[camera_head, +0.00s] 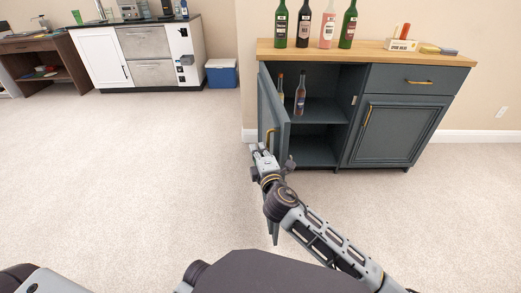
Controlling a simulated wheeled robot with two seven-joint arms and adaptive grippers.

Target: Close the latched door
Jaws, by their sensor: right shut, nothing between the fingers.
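The dark blue-grey cabinet door (273,105) stands wide open at the left side of the cabinet (400,130), swung out toward me. Its brass handle (270,134) shows on the outer, left-facing side. My right gripper (257,149) is shut and empty, just below the handle in the picture. It overlaps the door's lower part; I cannot tell whether it touches the door. My right arm comes in from the lower right and hides part of the door's lower portion. My left gripper is not in view.
The open compartment holds two bottles (300,95) on its shelf (318,112). Several bottles (303,25) and a small box (402,45) stand on the wooden top (375,54). The carpet (130,170) left of the door is clear. A blue cooler (221,74) stands farther back.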

